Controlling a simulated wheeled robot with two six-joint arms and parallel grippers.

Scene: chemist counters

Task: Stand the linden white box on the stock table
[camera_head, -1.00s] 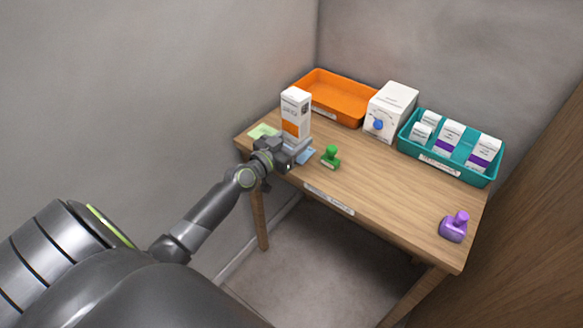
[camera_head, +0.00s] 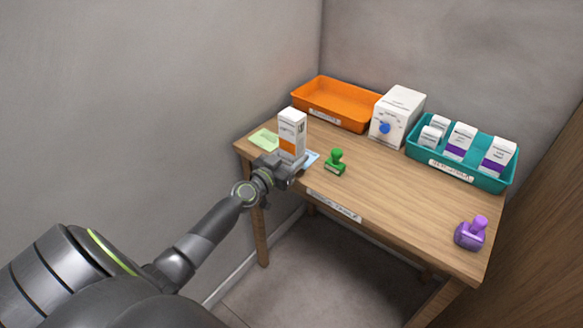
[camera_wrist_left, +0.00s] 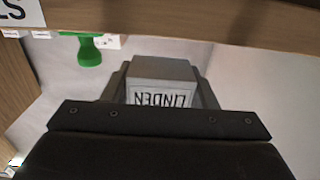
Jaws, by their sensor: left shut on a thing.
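The linden white box (camera_head: 291,130), white with an orange band, stands upright at the left end of the wooden stock table (camera_head: 390,195). My left gripper (camera_head: 291,166) is shut on its lower part from the front. In the left wrist view the box (camera_wrist_left: 160,94) sits between the two fingers, its end lettered LINDEN facing the camera. The gripper hides the box's base in the head view, so I cannot tell whether it touches the table. My right gripper is not in view.
A green stamp (camera_head: 336,162) stands just right of the box. Green (camera_head: 264,139) and blue (camera_head: 311,158) papers lie near it. Behind are an orange tray (camera_head: 345,122), a white carton (camera_head: 397,118) and a teal tray (camera_head: 480,181) of boxes.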

